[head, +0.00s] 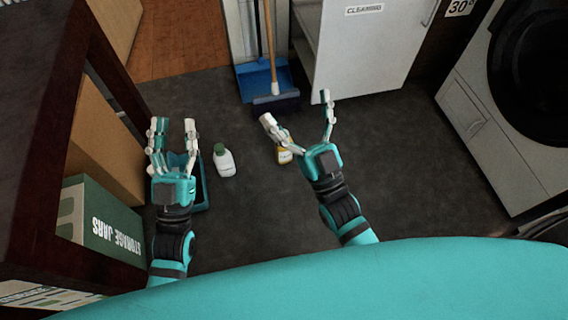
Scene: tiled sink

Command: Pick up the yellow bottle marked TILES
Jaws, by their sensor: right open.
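A small bottle with a yellow and white label (284,156) stands on the dark floor near the middle of the head view. The left finger of my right gripper partly covers it, and its lettering is too small to read. My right gripper (297,110) is open, with its fingers spread wide and nothing between the tips. The bottle shows beside and below its left finger; I cannot tell if they touch. My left gripper (174,127) is open and empty, further left above a blue tray.
A white bottle with a green cap (224,162) stands between my grippers. The blue tray (204,190) lies under my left gripper. A broom (275,98) and blue dustpan (258,75) are behind. A storage jars box (105,222) and shelf are left; a washing machine (490,130) is right.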

